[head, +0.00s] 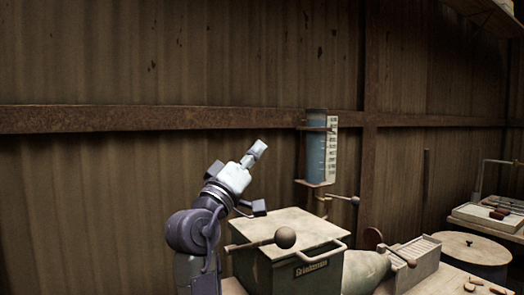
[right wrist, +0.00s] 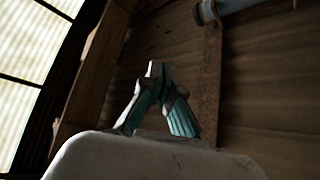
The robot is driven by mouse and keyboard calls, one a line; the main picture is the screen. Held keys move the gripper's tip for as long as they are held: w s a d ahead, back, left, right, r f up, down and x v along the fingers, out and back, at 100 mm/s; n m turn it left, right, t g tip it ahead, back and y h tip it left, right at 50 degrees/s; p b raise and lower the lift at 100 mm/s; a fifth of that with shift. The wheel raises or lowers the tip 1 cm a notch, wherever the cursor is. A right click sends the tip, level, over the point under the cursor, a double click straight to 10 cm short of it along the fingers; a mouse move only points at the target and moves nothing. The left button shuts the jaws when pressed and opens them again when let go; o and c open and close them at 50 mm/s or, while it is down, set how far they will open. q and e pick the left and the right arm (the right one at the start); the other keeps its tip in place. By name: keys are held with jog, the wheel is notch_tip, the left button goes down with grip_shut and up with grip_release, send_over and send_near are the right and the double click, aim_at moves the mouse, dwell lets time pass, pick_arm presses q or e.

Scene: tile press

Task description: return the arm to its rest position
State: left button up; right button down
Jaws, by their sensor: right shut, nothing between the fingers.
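My right gripper (head: 256,151) is raised in front of the wall in the head view, above and left of a box-shaped machine. Its fingers point up and to the right. In the right wrist view the fingers of the right gripper (right wrist: 158,75) meet at the tips, with nothing held between them. My left gripper does not show in either view.
The box machine (head: 292,228) with a ball-ended lever (head: 285,238) stands just right of my arm. Behind it a blue graduated cylinder (head: 316,150) is fixed to the corrugated wall. A round drum (head: 470,249) and a tray (head: 490,217) are at right. The upper left is clear.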

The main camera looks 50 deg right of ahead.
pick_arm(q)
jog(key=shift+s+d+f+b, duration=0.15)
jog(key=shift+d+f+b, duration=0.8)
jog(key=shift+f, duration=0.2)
pick_arm(e)
jog(key=a+f, duration=0.4)
jog(key=shift+a+f, duration=0.25)
jog(key=shift+f, duration=0.15)
